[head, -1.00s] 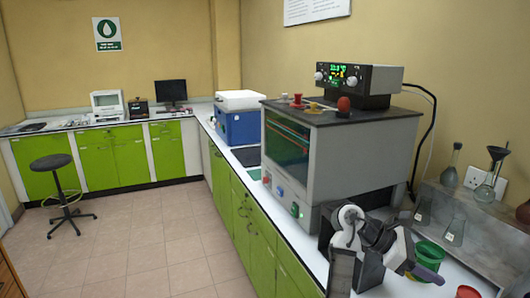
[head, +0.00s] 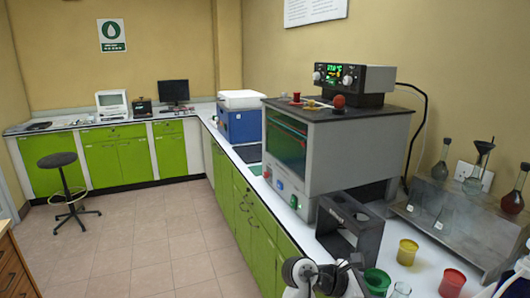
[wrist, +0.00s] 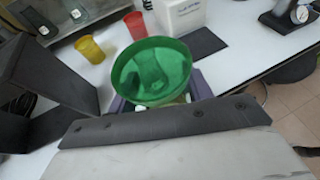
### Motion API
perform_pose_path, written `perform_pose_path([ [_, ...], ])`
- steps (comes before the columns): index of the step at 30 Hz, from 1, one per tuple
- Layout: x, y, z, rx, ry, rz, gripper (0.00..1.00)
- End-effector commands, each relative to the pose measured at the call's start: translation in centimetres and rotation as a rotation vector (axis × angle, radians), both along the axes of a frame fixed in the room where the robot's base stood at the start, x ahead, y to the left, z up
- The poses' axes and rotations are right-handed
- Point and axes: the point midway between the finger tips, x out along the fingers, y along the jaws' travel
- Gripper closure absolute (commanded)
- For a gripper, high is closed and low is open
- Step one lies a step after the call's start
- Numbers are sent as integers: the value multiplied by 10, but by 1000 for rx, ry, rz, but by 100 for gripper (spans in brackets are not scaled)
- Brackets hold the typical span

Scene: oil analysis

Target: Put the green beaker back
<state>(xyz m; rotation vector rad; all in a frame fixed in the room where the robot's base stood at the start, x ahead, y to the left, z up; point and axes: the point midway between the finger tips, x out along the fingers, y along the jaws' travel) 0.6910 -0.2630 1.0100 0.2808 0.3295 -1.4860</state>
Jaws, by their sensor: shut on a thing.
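The green beaker (head: 377,282) is near the bottom edge of the head view, beside my arm's end. In the wrist view the green beaker (wrist: 152,72) fills the centre, its open rim toward the camera. My gripper (wrist: 160,102) has its purple fingers on both sides of the beaker's lower part and is shut on it. The fingertips are mostly hidden behind the beaker and the dark wrist plate. I cannot tell whether the beaker's base touches the counter.
A dark frame stand (head: 350,228) is just behind the green beaker. A yellow beaker (head: 407,252) and a red beaker (head: 452,283) stand to its right. A metal rack (head: 458,228) with glass flasks is behind them. A large grey oven (head: 335,150) stands farther back.

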Motion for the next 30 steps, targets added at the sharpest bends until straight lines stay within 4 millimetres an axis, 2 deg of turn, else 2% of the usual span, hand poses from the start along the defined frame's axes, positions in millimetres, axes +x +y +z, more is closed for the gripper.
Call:
perform_pose_path([
  [1,1,17,-16,3,5,69,77],
  [8,12,87,-76,4,6,392,77],
  [15,25,172,-149,7,8,783,77],
  [18,30,202,-173,5,5,921,77],
  [27,42,263,-224,2,2,1205,77],
  [28,42,268,-228,0,1,1228,77],
  [30,43,266,-224,-3,-1,1220,77],
])
